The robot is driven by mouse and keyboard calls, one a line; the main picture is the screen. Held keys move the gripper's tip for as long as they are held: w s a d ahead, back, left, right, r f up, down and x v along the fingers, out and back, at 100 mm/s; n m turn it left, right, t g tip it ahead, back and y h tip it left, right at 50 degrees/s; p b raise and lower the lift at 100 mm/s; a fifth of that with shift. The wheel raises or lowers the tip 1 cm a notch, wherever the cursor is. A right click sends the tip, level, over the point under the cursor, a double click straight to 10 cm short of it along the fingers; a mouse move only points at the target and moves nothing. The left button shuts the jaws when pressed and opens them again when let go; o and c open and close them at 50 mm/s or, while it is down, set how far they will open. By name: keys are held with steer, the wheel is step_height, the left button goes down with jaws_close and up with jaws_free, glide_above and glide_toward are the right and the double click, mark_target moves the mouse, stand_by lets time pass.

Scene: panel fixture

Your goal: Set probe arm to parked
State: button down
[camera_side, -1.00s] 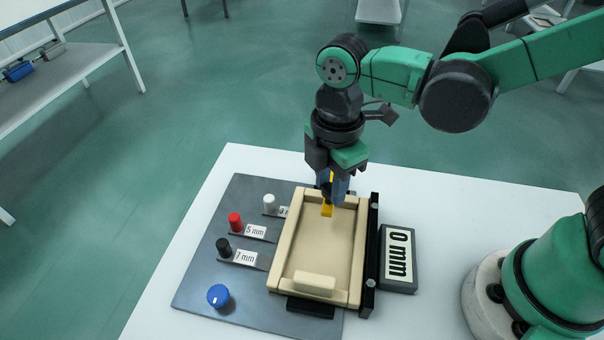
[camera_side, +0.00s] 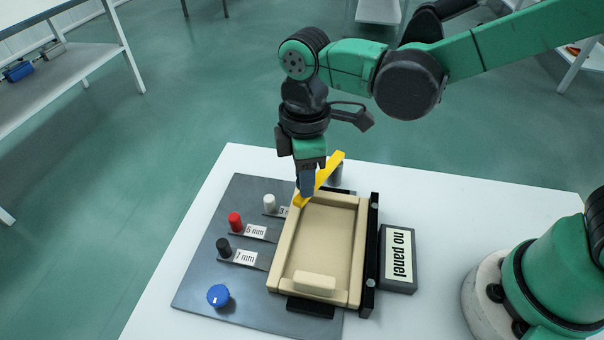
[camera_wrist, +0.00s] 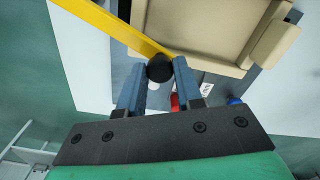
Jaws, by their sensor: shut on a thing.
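The yellow probe arm (camera_side: 328,170) stretches from the grey post (camera_side: 336,176) behind the beige panel to the panel's upper left corner. In the wrist view the probe arm (camera_wrist: 105,25) runs in from the upper left and meets a round black knob (camera_wrist: 159,68). My gripper (camera_side: 306,192) is at the arm's near end, over the panel's upper left corner. In the wrist view its blue fingers (camera_wrist: 159,75) are shut on the black knob. The beige panel (camera_side: 325,245) lies in its black fixture. The display (camera_side: 398,253) reads "no panel".
White (camera_side: 269,203), red (camera_side: 235,222) and black (camera_side: 223,247) pegs stand on the grey plate (camera_side: 200,285), left of the panel. Labels by the red and black pegs read 5 mm and 7 mm. A blue knob (camera_side: 218,295) sits near the plate's front. The white table's right side has free room.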

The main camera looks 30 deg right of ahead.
steer(key=w+m, duration=0.1)
steer(key=m, duration=0.1)
steer(key=w+m, duration=0.1)
steer(key=w, duration=0.1)
steer(key=shift+a+m, duration=0.4)
steer(key=w+m, duration=0.3)
steer(key=shift+d+m, duration=0.15)
steer(key=shift+m, duration=0.15)
steer(key=w+m, duration=0.1)
steer(key=w+d+m, duration=0.1)
steer(key=m, duration=0.1)
steer(key=shift+w+d, duration=0.1)
steer(key=shift+w, duration=0.2)
steer(key=shift+w+d+m, duration=0.35)
steer(key=shift+w+m, duration=0.1)
steer(key=shift+m, duration=0.3)
steer(key=shift+w+d+m, duration=0.35)
steer(key=shift+w+m, duration=0.1)
steer(key=shift+m, duration=0.3)
steer(key=c, duration=0.6)
jaws_free()
